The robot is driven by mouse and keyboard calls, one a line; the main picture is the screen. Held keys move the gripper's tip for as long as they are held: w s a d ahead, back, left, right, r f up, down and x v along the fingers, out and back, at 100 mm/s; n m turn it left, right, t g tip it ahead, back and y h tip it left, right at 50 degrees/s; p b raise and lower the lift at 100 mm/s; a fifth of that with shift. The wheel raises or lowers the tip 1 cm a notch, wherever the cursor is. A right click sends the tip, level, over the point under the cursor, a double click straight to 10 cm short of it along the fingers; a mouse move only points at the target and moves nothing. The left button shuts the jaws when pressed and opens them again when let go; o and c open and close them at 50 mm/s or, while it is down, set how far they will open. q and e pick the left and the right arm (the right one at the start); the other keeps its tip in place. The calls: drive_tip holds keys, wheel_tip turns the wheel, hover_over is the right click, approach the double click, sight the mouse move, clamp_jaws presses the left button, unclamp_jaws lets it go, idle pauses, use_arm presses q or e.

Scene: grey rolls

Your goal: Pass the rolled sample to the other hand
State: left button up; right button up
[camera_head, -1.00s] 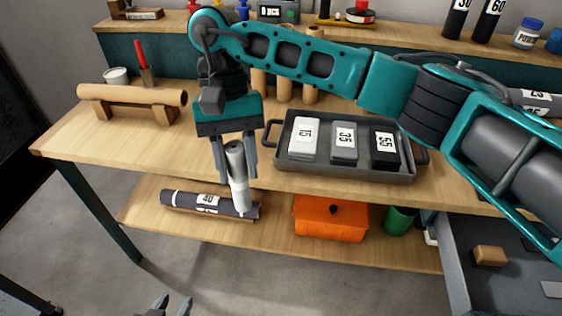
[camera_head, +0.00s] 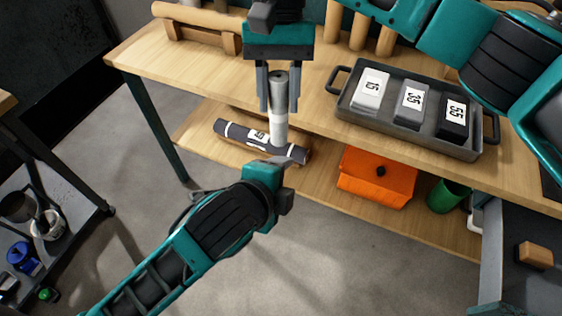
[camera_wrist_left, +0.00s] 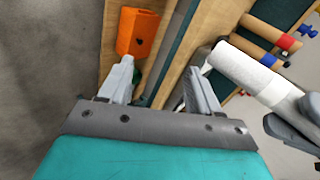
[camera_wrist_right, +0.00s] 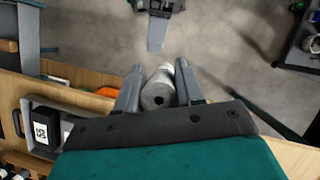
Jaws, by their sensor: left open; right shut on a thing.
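The rolled sample (camera_head: 280,112) is a grey and white roll hanging nearly upright in front of the workbench. My right gripper (camera_head: 280,100) is shut on its upper part from above. In the right wrist view the roll (camera_wrist_right: 158,92) shows end-on between the fingers. My left gripper (camera_head: 274,160) is open near the roll's lower end, below the right one. In the left wrist view the roll (camera_wrist_left: 250,68) lies beside the right-hand finger, not between the fingers of my left gripper (camera_wrist_left: 160,75). The head view does not show clearly whether they touch.
The workbench (camera_head: 190,75) carries a grey tray (camera_head: 420,140) with several numbered blocks. On its lower shelf (camera_head: 290,180) lie a dark roll (camera_head: 235,132), an orange box (camera_head: 375,177) and a green cylinder (camera_head: 446,195). A dark cart (camera_head: 75,225) stands at left. Floor in front is free.

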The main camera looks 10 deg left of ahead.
use_arm(q)
wheel_tip(320, 180, up, 6)
drive_tip(key=s+d+f+m+t+y, duration=0.1)
drive_tip(key=s+m+y, duration=0.1)
drive_tip(key=m, duration=0.6)
drive_tip(key=m+t+y, duration=0.3)
drive_tip(key=m, duration=0.4)
approach(283, 129)
drive_tip(key=shift+h, duration=0.3)
drive_tip(key=x, duration=1)
drive_tip(key=shift+a, duration=0.25)
drive_tip(key=shift+c, duration=0.4)
drive_tip(key=shift+d, duration=0.1)
drive_tip(key=c, duration=1)
use_arm(e)
drive_tip(key=shift+a, duration=0.1)
use_arm(q)
drive_tip(key=shift+c, duration=0.2)
use_arm(e)
drive_tip(key=o, duration=1.1)
